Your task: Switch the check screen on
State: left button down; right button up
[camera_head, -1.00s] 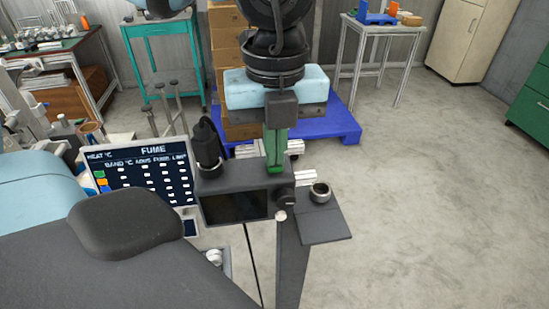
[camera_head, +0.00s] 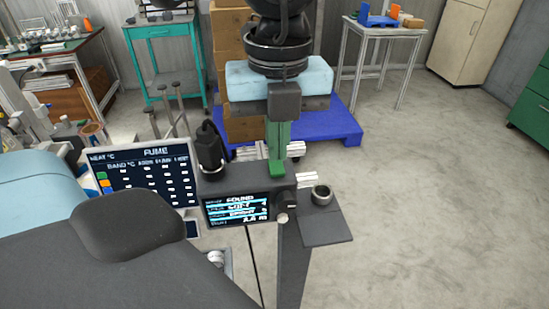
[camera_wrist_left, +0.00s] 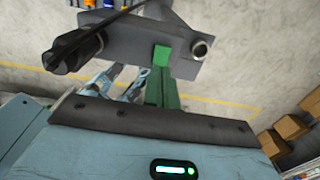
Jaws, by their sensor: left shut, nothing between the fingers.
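The check screen (camera_head: 236,208) is a small display in the dark housing on a stand, in the middle of the head view. It is lit, with white text lines and cyan bars. A knob (camera_head: 287,198) sits at the right of its housing. My left gripper (camera_head: 277,170) comes down from above with its green fingers shut and empty. The fingertips are at the top of the housing, right of the screen; I cannot tell whether they touch it. In the left wrist view the shut green fingers (camera_wrist_left: 162,60) overlap the housing (camera_wrist_left: 130,38). My right gripper is not in view.
A black cylindrical device (camera_head: 210,146) rises behind the housing. A metal ring (camera_head: 321,194) sits on a side plate at the right. The floor to the right is clear.

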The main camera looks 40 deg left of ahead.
aim_at(277, 169)
pick_arm(q)
jog(key=shift+r+p, duration=0.7)
jog(key=shift+r, duration=1.8)
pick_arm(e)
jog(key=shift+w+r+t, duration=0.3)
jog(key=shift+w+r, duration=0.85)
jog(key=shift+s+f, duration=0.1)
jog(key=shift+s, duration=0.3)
